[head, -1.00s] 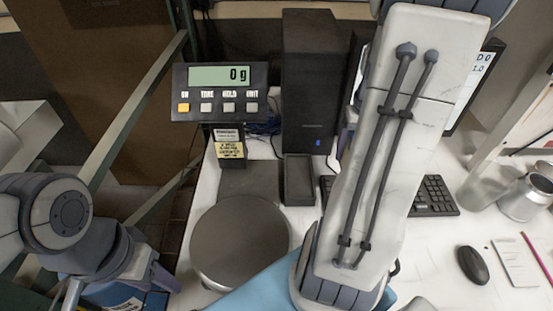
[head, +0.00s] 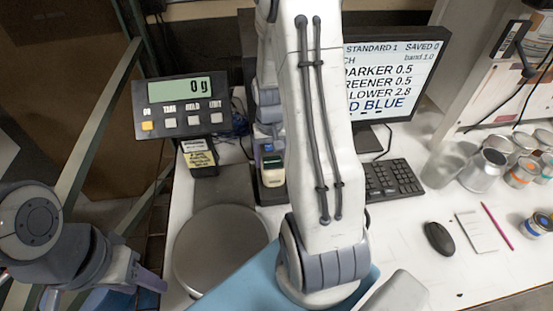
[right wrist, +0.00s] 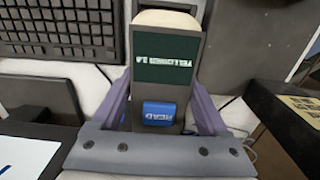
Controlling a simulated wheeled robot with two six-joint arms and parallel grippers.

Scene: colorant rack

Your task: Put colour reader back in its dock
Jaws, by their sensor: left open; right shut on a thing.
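The colour reader (right wrist: 168,70) is a grey handheld with a dark green screen and a blue READ button. My right gripper (right wrist: 160,105) is shut on it, with a purple finger on each side. In the head view the reader (head: 271,168) stands upright at the small dark dock (head: 272,196), beside the scale. Its lower end looks to be at or within the dock; I cannot tell if it is fully seated. My right forearm covers part of this area. My left gripper (head: 150,284) is open and empty at the lower left.
The scale has a round pan (head: 222,250) and a display (head: 180,104) reading 0 g. A monitor (head: 395,75), keyboard (head: 390,180), mouse (head: 439,238) and notepad (head: 477,231) lie to the right. Several tins (head: 484,170) stand at far right. A blue surface (head: 235,288) is in front.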

